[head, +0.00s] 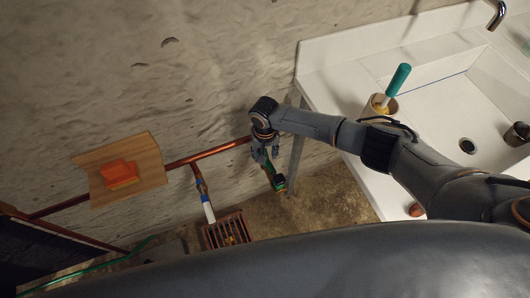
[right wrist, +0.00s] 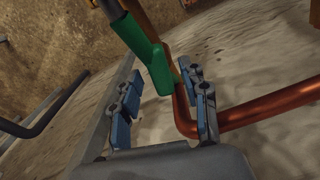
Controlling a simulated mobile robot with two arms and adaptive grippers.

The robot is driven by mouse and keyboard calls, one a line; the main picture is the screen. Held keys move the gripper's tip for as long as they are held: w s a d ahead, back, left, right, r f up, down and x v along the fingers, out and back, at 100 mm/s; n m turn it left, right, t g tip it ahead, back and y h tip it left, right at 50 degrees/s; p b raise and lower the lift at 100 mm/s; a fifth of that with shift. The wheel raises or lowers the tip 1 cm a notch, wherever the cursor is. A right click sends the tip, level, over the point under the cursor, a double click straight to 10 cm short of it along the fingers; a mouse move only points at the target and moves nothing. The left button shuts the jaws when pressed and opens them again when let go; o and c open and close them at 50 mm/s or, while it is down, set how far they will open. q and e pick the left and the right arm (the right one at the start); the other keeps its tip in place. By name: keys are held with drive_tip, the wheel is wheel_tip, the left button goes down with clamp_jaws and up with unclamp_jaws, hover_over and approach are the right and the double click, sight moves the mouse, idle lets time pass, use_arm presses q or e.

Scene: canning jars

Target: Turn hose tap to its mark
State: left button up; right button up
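The hose tap shows a green handle (head: 279,183) low on the wall, at the right end of the copper pipe. My right gripper (head: 265,156) points down at it, just above and left of the handle. In the right wrist view the handle (right wrist: 148,52) is a green lever, and its near end lies between the fingertips of my right gripper (right wrist: 163,76). The fingers are apart, with gaps visible beside the lever; contact cannot be told. I cannot make out a mark on the tap. My left gripper is not in view.
A copper pipe (head: 210,153) runs along the wall, bending near the fingers in the wrist view (right wrist: 270,107). A white-ended branch pipe (head: 208,209) stands above a rusty drain grate (head: 212,238). A wooden shelf (head: 144,157) holds an orange sponge (head: 119,173). A white sink (head: 345,60) stands right.

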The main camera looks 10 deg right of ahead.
clamp_jaws()
drive_tip(key=shift+r+m+p, duration=0.1)
drive_tip(key=shift+m+p, duration=0.3)
drive_tip(key=shift+p, duration=0.1)
drive_tip(key=m+p, duration=0.3)
drive_tip(key=m, duration=0.1)
drive_tip(key=shift+s, duration=0.15)
drive_tip(key=m+p, duration=0.3)
drive_tip(key=m, duration=0.2)
drive_tip(key=m+p, duration=0.1)
drive_tip(key=m, duration=0.2)
drive_tip(key=shift+m, duration=0.3)
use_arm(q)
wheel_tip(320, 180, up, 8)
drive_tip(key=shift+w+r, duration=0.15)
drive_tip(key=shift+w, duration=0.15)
use_arm(e)
drive_tip(key=shift+m, duration=1)
